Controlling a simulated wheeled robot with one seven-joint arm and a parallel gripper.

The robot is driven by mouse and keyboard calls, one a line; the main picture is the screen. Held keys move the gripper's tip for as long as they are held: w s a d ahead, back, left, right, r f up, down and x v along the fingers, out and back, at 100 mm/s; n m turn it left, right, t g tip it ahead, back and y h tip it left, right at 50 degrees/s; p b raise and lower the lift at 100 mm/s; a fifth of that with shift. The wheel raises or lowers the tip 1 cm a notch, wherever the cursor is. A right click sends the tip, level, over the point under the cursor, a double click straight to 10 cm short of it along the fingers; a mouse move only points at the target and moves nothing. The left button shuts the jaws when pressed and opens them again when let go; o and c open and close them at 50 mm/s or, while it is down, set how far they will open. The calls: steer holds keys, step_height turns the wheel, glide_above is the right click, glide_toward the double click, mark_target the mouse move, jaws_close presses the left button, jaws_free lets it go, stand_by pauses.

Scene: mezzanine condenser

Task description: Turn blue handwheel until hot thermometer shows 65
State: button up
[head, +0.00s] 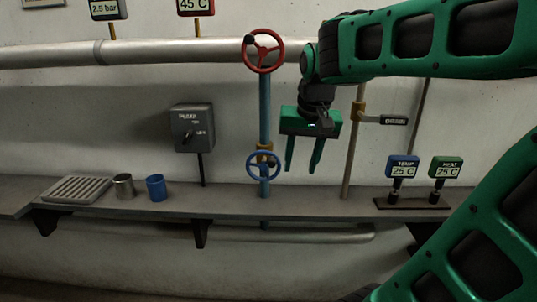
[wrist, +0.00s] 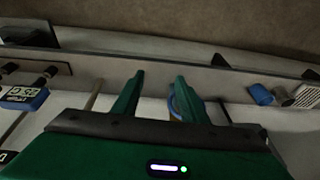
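The blue handwheel (head: 263,152) sits low on a blue vertical pipe, just above the shelf. In the wrist view the blue handwheel (wrist: 171,107) is mostly hidden behind the right finger. My gripper (head: 302,168) points down, just right of the blue handwheel in the head view, its fingers apart and empty. The gap between the fingers also shows in the wrist view (wrist: 160,78). I cannot tell whether a finger touches the wheel. The red-framed thermometer (head: 196,5) at the top edge reads 45 C; its label is cut off.
A red handwheel (head: 263,36) is higher on the same pipe. A grey switch box (head: 192,130) is left. A grated tray (head: 76,189), metal cup (head: 123,186) and blue cup (head: 156,188) stand on the shelf (head: 225,197). Blue (head: 402,166) and green (head: 446,167) displays read 25 C.

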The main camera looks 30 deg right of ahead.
steer(key=t, duration=0.2)
glide_toward(272, 160)
steer(key=r, duration=0.2)
steer(key=x, duration=1)
steer(key=shift+s+f, duration=0.2)
steer(key=shift+f, duration=0.3)
jaws_close()
